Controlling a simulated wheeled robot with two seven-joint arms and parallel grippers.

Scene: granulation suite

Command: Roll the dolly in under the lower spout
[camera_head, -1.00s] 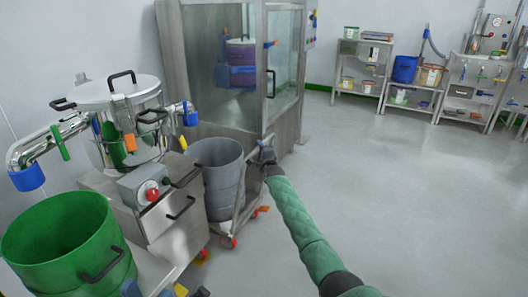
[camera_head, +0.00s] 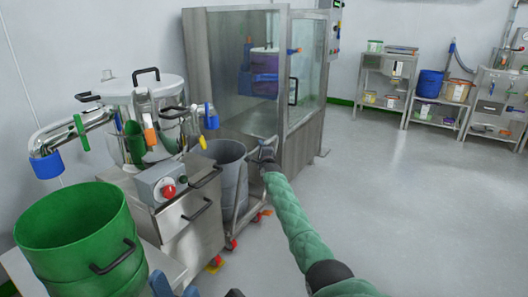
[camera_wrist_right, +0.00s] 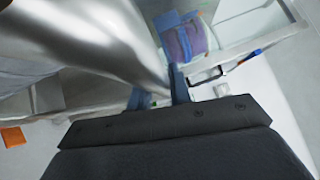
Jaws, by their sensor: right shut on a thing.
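The dolly (camera_head: 235,232) is a low steel frame with red and orange castors and an upright push handle. It carries a grey drum (camera_head: 229,173), partly hidden by the steel machine (camera_head: 178,205). The machine's steel vessel has a left spout with a blue end (camera_head: 46,166) and a right spout with a blue end (camera_head: 211,117). The left end appears lower in the picture; the right end is near the drum's rim. My right gripper (camera_head: 266,160) is shut on the dolly handle; its blue fingers (camera_wrist_right: 160,92) show in the wrist view. My left gripper (camera_head: 176,288) appears open and empty at the bottom edge.
A green drum (camera_head: 75,235) stands beside the machine, below the left spout. A glass-walled steel booth (camera_head: 235,75) stands close behind the dolly. Shelves (camera_head: 383,80) with bins line the back wall. The floor to the right is clear.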

